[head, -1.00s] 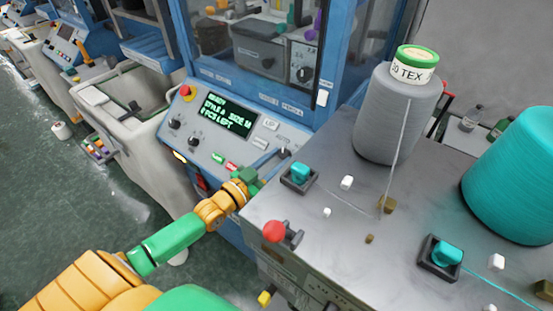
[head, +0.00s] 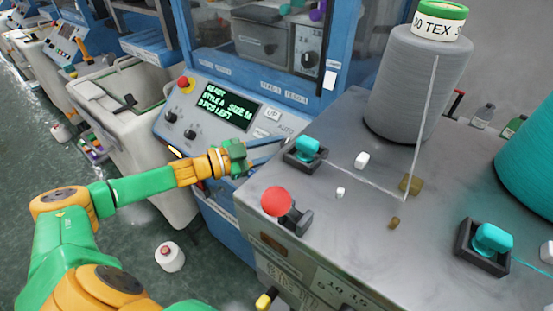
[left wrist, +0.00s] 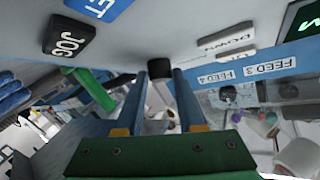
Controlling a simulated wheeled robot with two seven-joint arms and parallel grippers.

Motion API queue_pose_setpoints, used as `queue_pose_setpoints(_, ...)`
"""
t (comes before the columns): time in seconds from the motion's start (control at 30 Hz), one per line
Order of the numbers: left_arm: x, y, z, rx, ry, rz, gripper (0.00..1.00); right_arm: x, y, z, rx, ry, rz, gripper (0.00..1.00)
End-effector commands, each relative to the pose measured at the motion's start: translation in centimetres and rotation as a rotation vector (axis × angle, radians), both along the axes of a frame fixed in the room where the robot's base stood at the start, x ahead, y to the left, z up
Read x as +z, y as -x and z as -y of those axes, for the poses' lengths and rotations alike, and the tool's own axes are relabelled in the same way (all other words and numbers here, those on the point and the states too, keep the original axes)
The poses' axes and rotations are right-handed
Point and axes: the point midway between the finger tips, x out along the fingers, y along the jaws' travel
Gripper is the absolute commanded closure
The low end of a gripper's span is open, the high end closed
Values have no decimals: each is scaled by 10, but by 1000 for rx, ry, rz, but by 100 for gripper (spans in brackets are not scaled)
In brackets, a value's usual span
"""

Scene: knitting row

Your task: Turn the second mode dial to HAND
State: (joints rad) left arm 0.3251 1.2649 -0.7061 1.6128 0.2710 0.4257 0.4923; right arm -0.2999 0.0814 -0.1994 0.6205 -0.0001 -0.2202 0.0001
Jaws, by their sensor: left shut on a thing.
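My left gripper (head: 283,146) reaches over the right end of the blue knitting machine's sloped control panel (head: 205,143), just below a label reading AUTO (head: 286,131). In the left wrist view, its two blue-grey fingers (left wrist: 160,73) are shut on a small dark dial knob (left wrist: 159,67) on the panel. In the head view the knob is hidden by the gripper and fingers. I cannot read which way the dial points, and no HAND label is legible. My right gripper is not in view.
A grey bench (head: 340,235) stands close right of the gripper, with a teal block in a black holder (head: 306,148), a red-ball lever (head: 277,202) and a grey yarn cone (head: 415,85). Two dark knobs (head: 180,125) sit at the panel's left. JOG (left wrist: 69,42) is near the fingers.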

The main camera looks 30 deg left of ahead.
Motion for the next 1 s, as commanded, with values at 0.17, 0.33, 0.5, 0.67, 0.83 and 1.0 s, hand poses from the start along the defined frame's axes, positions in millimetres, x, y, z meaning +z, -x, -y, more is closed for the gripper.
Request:
queue_pose_setpoints(0.17,4,-3,-4,-122,-101,17,100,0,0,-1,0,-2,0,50)
queue_pose_setpoints(0.33,5,-5,-4,-233,-185,26,100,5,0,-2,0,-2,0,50)
queue_pose_setpoints(0.5,4,-7,-5,-325,-255,36,100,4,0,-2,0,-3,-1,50)
queue_pose_setpoints(0.67,4,-8,-5,-390,-304,42,100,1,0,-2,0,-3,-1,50)
queue_pose_setpoints(0.83,5,-8,-5,-433,-337,46,100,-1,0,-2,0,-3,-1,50)
queue_pose_setpoints(1.0,5,-8,-5,-454,-352,47,100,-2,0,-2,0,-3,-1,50)
